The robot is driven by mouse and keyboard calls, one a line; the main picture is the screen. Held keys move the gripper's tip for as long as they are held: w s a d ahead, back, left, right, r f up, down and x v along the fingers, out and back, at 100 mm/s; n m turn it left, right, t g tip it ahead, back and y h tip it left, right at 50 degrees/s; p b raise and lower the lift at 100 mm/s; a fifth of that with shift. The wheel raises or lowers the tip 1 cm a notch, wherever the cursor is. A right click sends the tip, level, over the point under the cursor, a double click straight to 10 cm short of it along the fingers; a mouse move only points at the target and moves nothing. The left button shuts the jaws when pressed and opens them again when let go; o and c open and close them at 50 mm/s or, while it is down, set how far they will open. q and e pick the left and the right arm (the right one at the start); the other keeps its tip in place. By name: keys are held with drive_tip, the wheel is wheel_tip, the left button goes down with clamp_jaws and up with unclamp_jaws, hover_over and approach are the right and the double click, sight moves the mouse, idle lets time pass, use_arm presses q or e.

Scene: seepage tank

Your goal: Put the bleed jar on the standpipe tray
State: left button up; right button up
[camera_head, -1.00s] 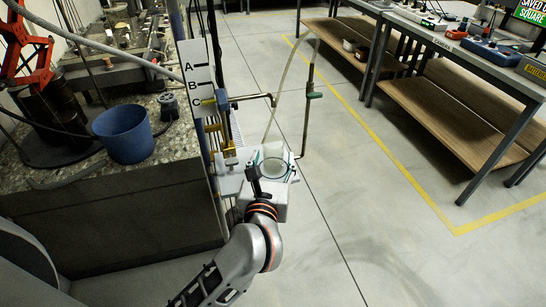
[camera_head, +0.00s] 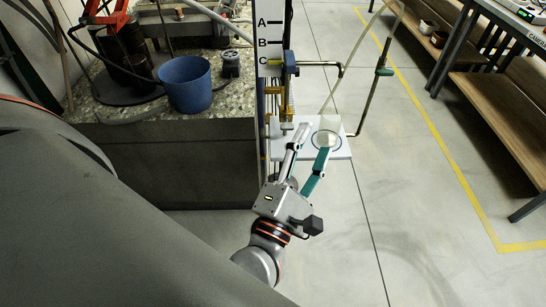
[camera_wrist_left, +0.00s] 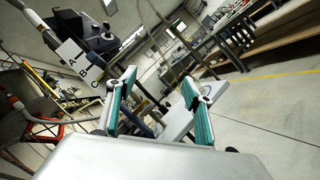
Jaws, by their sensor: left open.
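The bleed jar (camera_head: 328,132), a pale translucent vessel, appears to stand upright on the white standpipe tray (camera_head: 341,153), inside a dark ring marked there. My left gripper (camera_head: 314,138) is open, its two green-padded fingers spread over the near side of the tray. The right-hand finger ends just in front of the jar and overlaps its lower edge in the picture; I cannot tell whether they touch. In the left wrist view the open fingers (camera_wrist_left: 158,92) have part of the white tray (camera_wrist_left: 180,122) between them, and I cannot make out the jar. My right gripper is out of view.
A lettered scale board (camera_head: 270,40) and brass fittings rise at the tray's left back. A blue bucket (camera_head: 187,84) sits on the stone-topped bench at left.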

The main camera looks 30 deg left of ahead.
use_arm(q)
drive_tip(key=s+d+f+m+g+h, duration=0.2)
drive_tip(key=f+m+h, duration=0.2)
drive_tip(key=f+m, duration=0.5)
drive_tip(key=s+d+f+m+g+h, duration=0.15)
drive_tip(key=f+m+h, duration=0.25)
drive_tip(key=f+m, duration=0.5)
drive_tip(key=s+a+f+m+g+y+p, duration=0.1)
drive_tip(key=s+a+f+m+g, duration=0.2)
drive_tip(key=f+m, duration=0.3)
drive_tip(key=s+a+f+m+g+y+p, duration=0.1)
drive_tip(key=s+a+f+m+g, duration=0.3)
drive_tip(key=f, duration=0.5)
drive_tip(key=shift+s+a+m+y, duration=0.2)
drive_tip(key=shift+a+m+y, duration=0.3)
drive_tip(key=shift+m, duration=0.4)
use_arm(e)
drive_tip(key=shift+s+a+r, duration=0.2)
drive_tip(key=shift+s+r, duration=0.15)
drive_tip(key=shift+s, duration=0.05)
use_arm(q)
drive_tip(key=shift+d, duration=0.1)
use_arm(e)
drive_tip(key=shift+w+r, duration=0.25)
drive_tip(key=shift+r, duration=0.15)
